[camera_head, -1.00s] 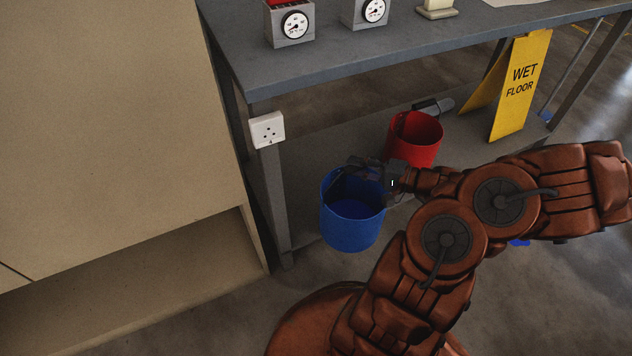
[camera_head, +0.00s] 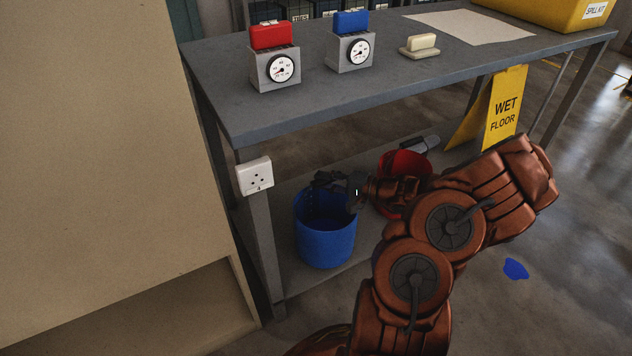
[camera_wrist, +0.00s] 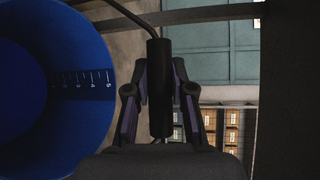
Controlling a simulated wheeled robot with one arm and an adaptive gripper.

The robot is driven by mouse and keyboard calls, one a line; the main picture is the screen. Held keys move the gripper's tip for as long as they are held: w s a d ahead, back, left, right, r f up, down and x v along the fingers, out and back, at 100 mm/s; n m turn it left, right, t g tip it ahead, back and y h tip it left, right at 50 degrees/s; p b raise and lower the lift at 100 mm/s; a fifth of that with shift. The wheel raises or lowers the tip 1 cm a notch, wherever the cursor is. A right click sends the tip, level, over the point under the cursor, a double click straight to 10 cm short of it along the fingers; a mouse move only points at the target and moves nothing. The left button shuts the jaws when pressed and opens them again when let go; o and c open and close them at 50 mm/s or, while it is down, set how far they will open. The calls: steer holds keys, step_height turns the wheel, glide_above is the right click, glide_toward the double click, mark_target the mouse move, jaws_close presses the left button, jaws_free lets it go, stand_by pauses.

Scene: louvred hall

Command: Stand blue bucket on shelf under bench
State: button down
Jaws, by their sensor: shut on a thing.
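The blue bucket (camera_head: 325,243) is upright below the bench top, over the left end of the lower shelf (camera_head: 287,272), just right of the front leg. I cannot tell whether its base touches the shelf. My gripper (camera_head: 330,181) is at the bucket's rim, shut on its handle. In the wrist view my gripper (camera_wrist: 160,105) has its fingers on both sides of the black handle grip (camera_wrist: 160,75). The blue bucket's inside, with scale marks, fills the left of that view (camera_wrist: 65,100). The bench (camera_head: 300,112) stands over the shelf.
A red bucket (camera_head: 404,163) stands on the shelf to the right, partly hidden by my arm. A yellow wet floor sign (camera_head: 504,112) is farther right. A socket box (camera_head: 255,176) is on the front leg. A beige cabinet (camera_head: 90,150) is left. A blue patch (camera_head: 515,269) lies on the floor.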

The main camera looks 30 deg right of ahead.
steer(key=w+f+b, duration=0.2)
steer(key=w+f, duration=0.2)
steer(key=w, duration=0.1)
steer(key=shift+w+d+b, duration=0.3)
steer(key=shift+w+b, duration=0.05)
steer(key=shift+b, duration=0.05)
stand_by(0.5)
steer(key=c, duration=1)
jaws_free()
steer(key=shift+f, duration=0.1)
steer(key=p+v, duration=0.3)
steer(key=v, duration=0.9)
steer(key=shift+d, duration=0.1)
